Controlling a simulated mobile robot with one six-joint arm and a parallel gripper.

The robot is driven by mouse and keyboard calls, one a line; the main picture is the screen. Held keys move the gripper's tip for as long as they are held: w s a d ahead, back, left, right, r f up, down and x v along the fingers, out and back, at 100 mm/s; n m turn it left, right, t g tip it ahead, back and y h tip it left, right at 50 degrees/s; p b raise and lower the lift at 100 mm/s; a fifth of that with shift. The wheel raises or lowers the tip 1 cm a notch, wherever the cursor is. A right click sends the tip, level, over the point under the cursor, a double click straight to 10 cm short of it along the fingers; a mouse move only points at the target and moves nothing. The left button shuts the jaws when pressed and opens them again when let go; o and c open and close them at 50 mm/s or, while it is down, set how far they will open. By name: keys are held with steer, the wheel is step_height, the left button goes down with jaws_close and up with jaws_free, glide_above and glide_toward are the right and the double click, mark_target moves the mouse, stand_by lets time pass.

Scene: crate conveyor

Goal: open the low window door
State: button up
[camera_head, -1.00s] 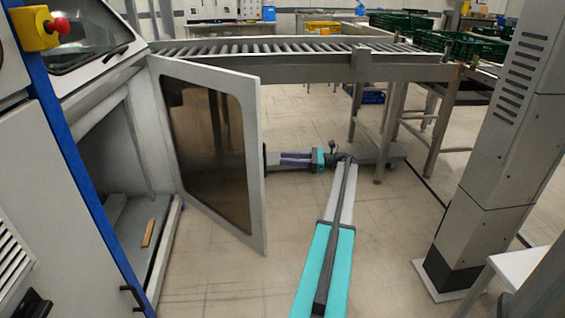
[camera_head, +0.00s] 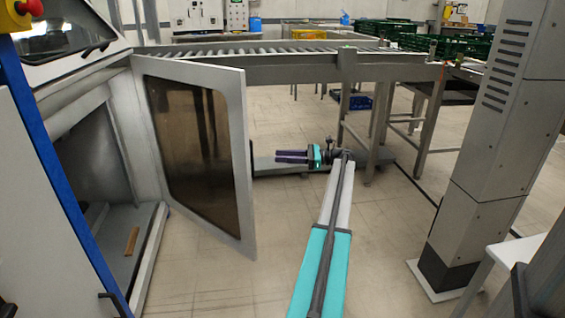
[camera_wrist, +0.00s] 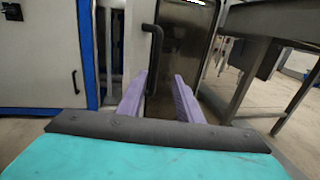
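The low window door (camera_head: 240,150) has a pale grey frame and a dark window. In the head view it stands swung out from the machine cabinet, hinged at its left edge, and the opening behind it shows. It also fills the upper middle of the wrist view (camera_wrist: 183,45), where its black bar handle (camera_wrist: 152,58) shows. My gripper (camera_head: 277,156) is low, just right of the door's free edge in the head view, with purple fingers pointing left. In the wrist view my fingers are spread, with nothing held between them, and the handle appears beyond them.
The cabinet floor (camera_head: 120,262) holds a small brown block (camera_head: 132,240). A roller conveyor (camera_head: 270,58) runs behind the door, its leg (camera_head: 376,145) near my wrist. Green crates (camera_head: 385,30) stand at the back. The tiled floor in front of the door is clear.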

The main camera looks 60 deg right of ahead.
steer(key=shift+s+d+f+b, duration=0.1)
steer(key=shift+s+f+b, duration=0.1)
steer(key=shift+b, duration=0.4)
steer(key=shift+s+d+b, duration=0.1)
steer(key=shift+s+b, duration=0.1)
steer(key=shift+b, duration=0.7)
steer(key=shift+s+b, duration=0.15)
steer(key=shift+b, duration=0.4)
steer(key=shift+s+d+r+b, duration=0.1)
steer(key=shift+s+r+b, duration=0.1)
steer(key=shift+b, duration=0.25)
